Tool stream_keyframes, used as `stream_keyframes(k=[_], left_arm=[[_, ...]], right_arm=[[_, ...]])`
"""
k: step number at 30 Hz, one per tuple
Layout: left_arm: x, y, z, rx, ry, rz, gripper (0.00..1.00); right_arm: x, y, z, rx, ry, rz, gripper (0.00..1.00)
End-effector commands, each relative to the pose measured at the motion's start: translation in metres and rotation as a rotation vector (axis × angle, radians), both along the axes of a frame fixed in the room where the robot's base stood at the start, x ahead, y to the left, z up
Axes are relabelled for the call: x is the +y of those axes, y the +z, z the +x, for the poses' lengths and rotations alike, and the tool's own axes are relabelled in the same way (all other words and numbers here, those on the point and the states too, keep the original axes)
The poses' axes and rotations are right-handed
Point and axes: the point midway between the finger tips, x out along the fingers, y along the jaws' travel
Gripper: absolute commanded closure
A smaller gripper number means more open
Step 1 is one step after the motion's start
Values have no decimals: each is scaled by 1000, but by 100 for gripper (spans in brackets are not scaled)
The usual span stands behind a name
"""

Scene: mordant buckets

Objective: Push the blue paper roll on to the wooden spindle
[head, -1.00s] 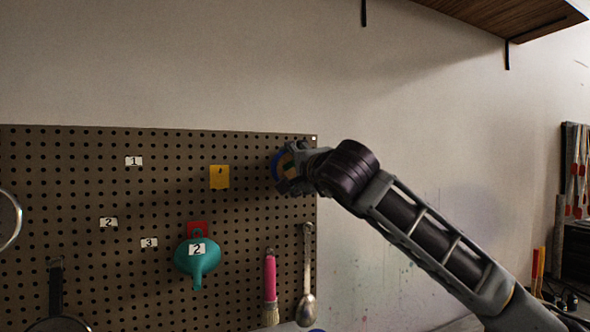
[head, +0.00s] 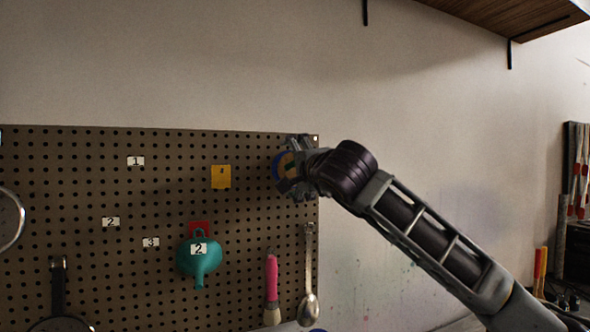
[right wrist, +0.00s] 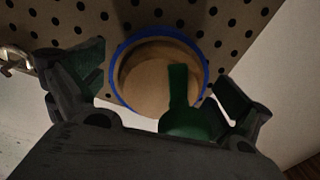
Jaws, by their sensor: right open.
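The blue paper roll (head: 279,172) is at the upper right of the pegboard, partly hidden by my right gripper. In the right wrist view, the roll (right wrist: 150,33) shows as a blue ring with tan inside, in front of the pegboard. My right gripper (head: 295,168) is open, its fingers spread above and below the roll. In the wrist view, the right gripper's fingers (right wrist: 158,75) stand apart on either side of the roll. A dark green piece covers part of the roll's lower side. I cannot make out the wooden spindle. My left gripper is not in view.
The pegboard (head: 80,190) carries a teal funnel (head: 199,256), a pink-handled brush (head: 271,280), a spoon (head: 308,270), a yellow tag (head: 221,177) and a dark-handled pan (head: 57,290). A wooden shelf (head: 500,15) is high at the right.

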Motion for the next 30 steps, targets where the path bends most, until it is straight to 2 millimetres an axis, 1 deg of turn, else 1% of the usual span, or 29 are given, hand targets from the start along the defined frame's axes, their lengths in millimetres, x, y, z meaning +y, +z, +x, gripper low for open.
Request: stream_keyframes(k=[1, 2, 8, 13, 30], left_arm=[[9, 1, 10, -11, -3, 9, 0], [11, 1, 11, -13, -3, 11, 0], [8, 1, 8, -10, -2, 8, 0], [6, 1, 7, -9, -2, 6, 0], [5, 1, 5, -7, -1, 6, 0]], right_arm=[[0, 0, 0, 1, 0, 0, 0], [0, 0, 0, 1, 0, 0, 0], [-2, 0, -4, 1, -1, 1, 0], [-7, 0, -15, -1, 0, 0, 0], [-31, 0, -72, -1, -1, 0, 0]])
